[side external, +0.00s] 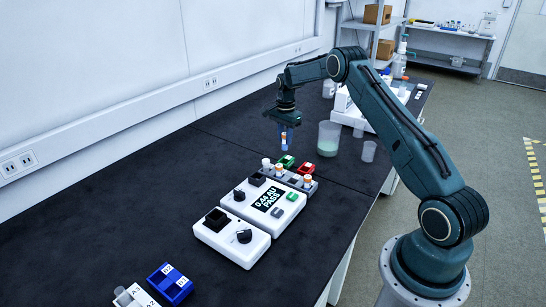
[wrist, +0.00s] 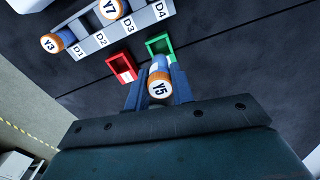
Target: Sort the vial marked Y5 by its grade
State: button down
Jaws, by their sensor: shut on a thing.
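My gripper (side external: 285,122) is shut on the vial marked Y5 (wrist: 159,86), which has an orange cap and a blue body. The vial hangs upright above the bench in the side view (side external: 284,141). A small green tray (wrist: 149,48) lies just beyond the vial in the wrist view, partly hidden by it; it also shows below the gripper in the side view (side external: 286,160). A red tray (wrist: 121,67) sits beside it, also in the side view (side external: 306,167). The white instrument's display (side external: 270,199) appears to read 0.44 AU PASS.
A grey rack (wrist: 88,43) labelled D1 to D4 holds vials Y3 (wrist: 52,43) and Y7 (wrist: 112,9). The bench's left side is clear.

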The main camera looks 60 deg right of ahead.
aim_at(285, 146)
jog(key=shift+f, duration=0.25)
jog(key=shift+f, duration=1.95)
jog(key=shift+f, duration=1.45)
dwell(0.5)
jog(key=c, duration=1.1)
grip_release()
jog(key=shift+r, duration=0.1)
jog(key=shift+r, duration=3.95)
